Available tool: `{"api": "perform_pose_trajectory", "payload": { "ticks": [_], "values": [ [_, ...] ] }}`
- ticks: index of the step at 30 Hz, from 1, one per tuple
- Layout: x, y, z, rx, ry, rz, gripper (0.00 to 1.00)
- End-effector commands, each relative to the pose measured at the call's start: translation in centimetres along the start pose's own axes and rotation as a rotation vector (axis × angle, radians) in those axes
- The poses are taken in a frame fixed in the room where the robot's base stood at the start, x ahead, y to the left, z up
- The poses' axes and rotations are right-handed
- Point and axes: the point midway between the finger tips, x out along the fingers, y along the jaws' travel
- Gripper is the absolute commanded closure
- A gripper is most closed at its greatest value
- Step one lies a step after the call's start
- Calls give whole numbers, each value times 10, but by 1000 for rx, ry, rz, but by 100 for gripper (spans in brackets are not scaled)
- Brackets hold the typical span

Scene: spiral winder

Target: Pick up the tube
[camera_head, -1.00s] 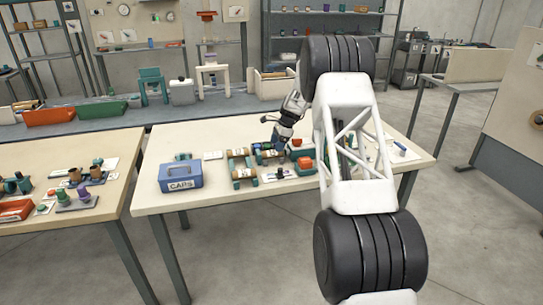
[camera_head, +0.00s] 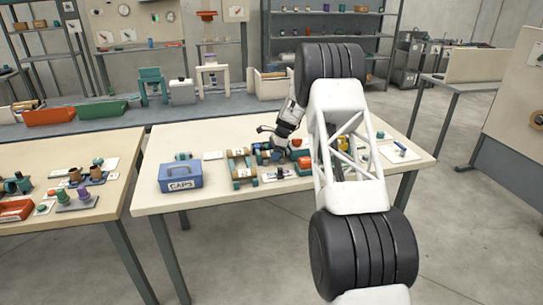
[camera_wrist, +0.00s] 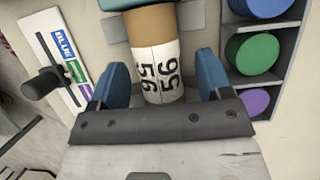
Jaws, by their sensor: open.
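In the wrist view a brown cardboard tube (camera_wrist: 153,26) with white labels reading 95 and 56 runs down between the two blue fingers of my gripper (camera_wrist: 160,82). The fingers stand apart with a gap on both sides of the tube. How far they reach down beside it I cannot tell. A teal piece (camera_wrist: 112,4) crosses the tube's top end. In the head view my gripper (camera_head: 272,146) is over the middle of the table, by brown tubes (camera_head: 243,172) on teal supports. My arm hides part of the table there.
A rack of blue, green (camera_wrist: 257,54) and purple discs lies right of the tube. A card (camera_wrist: 57,55) reading BLUE, with a black knob before it, lies left. In the head view a blue CAPS box (camera_head: 181,174) stands left; the table's front left is clear.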

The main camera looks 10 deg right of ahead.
Motion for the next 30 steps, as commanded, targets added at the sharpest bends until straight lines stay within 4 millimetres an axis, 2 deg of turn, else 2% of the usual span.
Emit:
{"api": "perform_pose_trajectory", "payload": {
  "ticks": [4, 12, 15, 23, 30],
  "values": [
    [0, 0, 0, 0, 0, 0, 28],
    [0, 0, 0, 0, 0, 0, 69],
    [0, 0, 0, 0, 0, 0, 81],
    [-1, 0, 0, 0, 0, -1, 81],
    [-16, 0, 6, -1, 1, -3, 81]
  ]
}}
